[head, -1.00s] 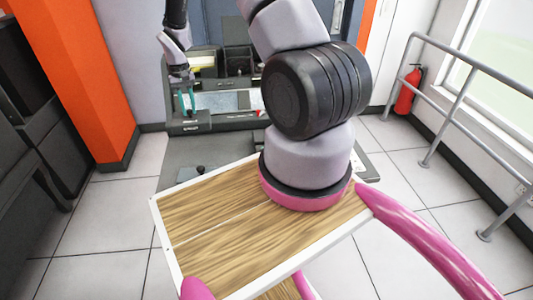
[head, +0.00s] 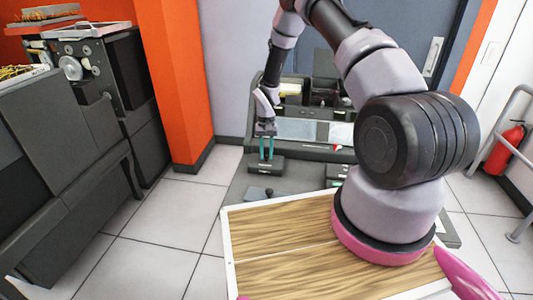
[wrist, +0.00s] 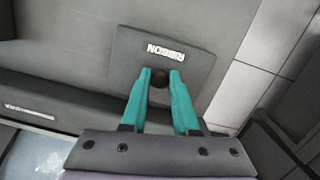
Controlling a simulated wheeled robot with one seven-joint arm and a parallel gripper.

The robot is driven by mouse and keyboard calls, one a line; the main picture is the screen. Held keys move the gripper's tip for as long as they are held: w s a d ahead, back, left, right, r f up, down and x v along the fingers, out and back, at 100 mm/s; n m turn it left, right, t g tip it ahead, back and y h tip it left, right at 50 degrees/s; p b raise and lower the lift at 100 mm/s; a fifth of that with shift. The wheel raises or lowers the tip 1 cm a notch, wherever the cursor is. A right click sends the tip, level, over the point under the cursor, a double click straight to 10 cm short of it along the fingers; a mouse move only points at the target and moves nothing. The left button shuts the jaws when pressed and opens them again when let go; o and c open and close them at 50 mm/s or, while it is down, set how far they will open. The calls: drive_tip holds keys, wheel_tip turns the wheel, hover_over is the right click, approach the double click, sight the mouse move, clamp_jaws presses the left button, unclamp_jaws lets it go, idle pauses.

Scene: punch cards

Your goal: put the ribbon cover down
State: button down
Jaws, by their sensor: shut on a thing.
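The ribbon cover is a dark grey square plate with a black knob and white "RIBBON" lettering, seen upside down in the wrist view (wrist: 130,62). My gripper (wrist: 160,76) has its two teal fingers closed on the knob. In the head view my gripper (head: 266,150) is at the left part of the machine, with the cover (head: 266,167) as a small dark block under its fingertips. Whether the cover's underside touches the grey surface below cannot be told. The spot directly under it is hidden.
The grey machine (head: 315,152) stands against the back wall with raised parts behind. An orange pillar (head: 175,80) and dark cabinets (head: 60,140) stand at left. A red fire extinguisher (head: 503,150) is at right.

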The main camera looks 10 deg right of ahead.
drive_tip(key=c, duration=0.7)
unclamp_jaws()
